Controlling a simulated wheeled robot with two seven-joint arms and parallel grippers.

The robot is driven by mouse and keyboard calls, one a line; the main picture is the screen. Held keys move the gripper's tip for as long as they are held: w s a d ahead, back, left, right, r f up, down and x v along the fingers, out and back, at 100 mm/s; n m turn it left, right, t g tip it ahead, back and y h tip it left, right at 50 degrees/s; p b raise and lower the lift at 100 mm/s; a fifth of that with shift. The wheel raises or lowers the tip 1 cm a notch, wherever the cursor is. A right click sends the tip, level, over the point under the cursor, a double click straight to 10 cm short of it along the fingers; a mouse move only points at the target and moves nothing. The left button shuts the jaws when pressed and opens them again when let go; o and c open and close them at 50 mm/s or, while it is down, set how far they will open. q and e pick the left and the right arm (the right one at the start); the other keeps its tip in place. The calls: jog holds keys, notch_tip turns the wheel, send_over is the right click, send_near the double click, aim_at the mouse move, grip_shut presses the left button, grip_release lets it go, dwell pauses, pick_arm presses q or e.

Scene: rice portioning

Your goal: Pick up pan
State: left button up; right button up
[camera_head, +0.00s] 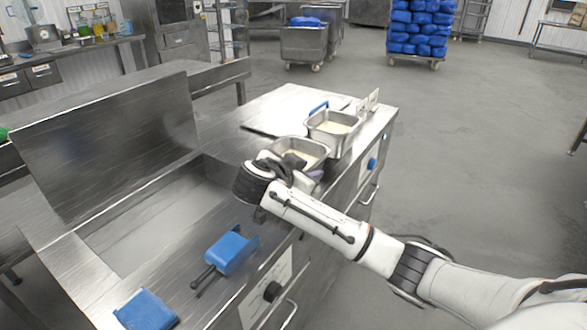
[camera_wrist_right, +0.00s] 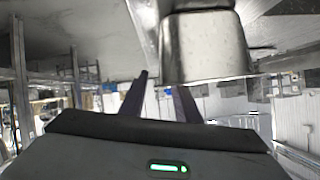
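Two metal pans with pale contents, probably rice, stand on the steel counter in the head view. The nearer pan (camera_head: 312,148) is partly hidden behind my right gripper (camera_head: 304,169). The farther pan (camera_head: 333,139) stands just behind it. In the right wrist view a metal pan (camera_wrist_right: 207,47) fills the upper middle. My right gripper (camera_wrist_right: 158,88) shows there with its two dark fingers apart. One finger reaches past the pan's left side and the other overlaps its lower edge; I cannot tell if they touch it. My left gripper is not in view.
A blue scoop (camera_head: 231,250) and another blue item (camera_head: 147,311) lie on the counter at the near left. A flat light board (camera_head: 285,108) lies behind the pans. A recessed basin (camera_head: 150,222) is at the left.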

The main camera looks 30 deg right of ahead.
aim_at(315, 165)
jog(key=p+x, duration=0.1)
jog(key=x, duration=0.4)
jog(key=shift+r, duration=0.15)
grip_shut()
dwell(1.1)
jog(key=shift+w+r, duration=0.15)
jog(key=shift+r, duration=0.1)
